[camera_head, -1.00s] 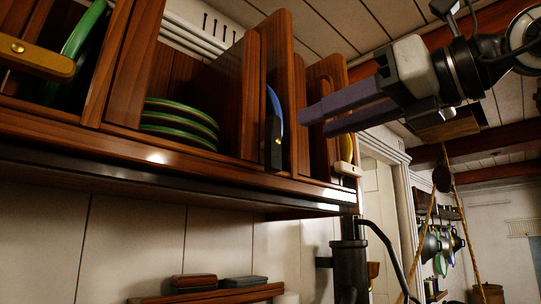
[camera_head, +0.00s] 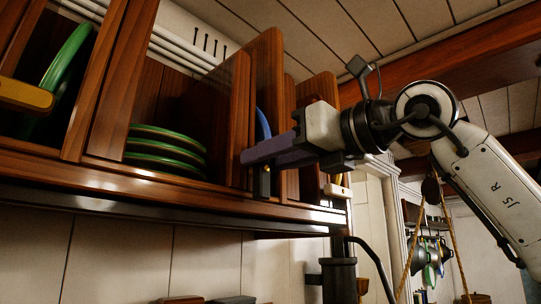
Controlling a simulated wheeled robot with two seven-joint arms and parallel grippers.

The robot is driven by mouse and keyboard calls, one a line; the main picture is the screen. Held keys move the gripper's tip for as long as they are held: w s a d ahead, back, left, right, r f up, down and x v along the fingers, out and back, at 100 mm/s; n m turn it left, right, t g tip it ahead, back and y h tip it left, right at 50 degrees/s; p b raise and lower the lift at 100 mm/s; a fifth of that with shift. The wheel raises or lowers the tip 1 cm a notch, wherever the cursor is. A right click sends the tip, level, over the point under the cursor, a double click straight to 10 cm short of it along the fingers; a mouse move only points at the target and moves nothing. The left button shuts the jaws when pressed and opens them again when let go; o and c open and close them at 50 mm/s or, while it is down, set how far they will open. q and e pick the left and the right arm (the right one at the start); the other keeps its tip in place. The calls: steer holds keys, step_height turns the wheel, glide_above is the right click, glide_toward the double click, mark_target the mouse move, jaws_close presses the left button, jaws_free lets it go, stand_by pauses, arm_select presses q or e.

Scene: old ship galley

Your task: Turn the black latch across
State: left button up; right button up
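The black latch (camera_head: 265,183) is on the front of the wooden plate rack, at the divider before a blue plate (camera_head: 262,124). Its lower part hangs upright below my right gripper's fingers; its upper part is hidden behind them. My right gripper (camera_head: 251,153) reaches in from the right, its dark purple fingers pointing left across the latch's upper part. The fingers overlap in this view, so I cannot tell their opening or whether they touch the latch. My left gripper is not in view.
Green plates (camera_head: 165,150) are stacked in the middle bay, and another green plate (camera_head: 66,65) stands at left. A yellow latch (camera_head: 24,95) lies across the left bay. A pale latch (camera_head: 338,191) hangs at right. A dark pipe (camera_head: 339,278) stands below the rack.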

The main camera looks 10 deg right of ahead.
jaws_close()
steer(key=m+b, duration=0.1)
steer(key=m, duration=0.1)
steer(key=m+b, duration=0.1)
steer(key=shift+w+d+f+m, duration=0.1)
steer(key=shift+d+f+m, duration=0.1)
steer(key=shift+m, duration=0.2)
steer(key=m+b, duration=0.2)
steer(key=m, duration=0.2)
steer(key=m+b, duration=0.2)
steer(key=m, duration=0.3)
steer(key=f+m+b, duration=0.1)
steer(key=m+b, duration=0.2)
steer(key=m, duration=0.2)
steer(key=shift+w+d, duration=0.25)
steer(key=shift+d, duration=0.15)
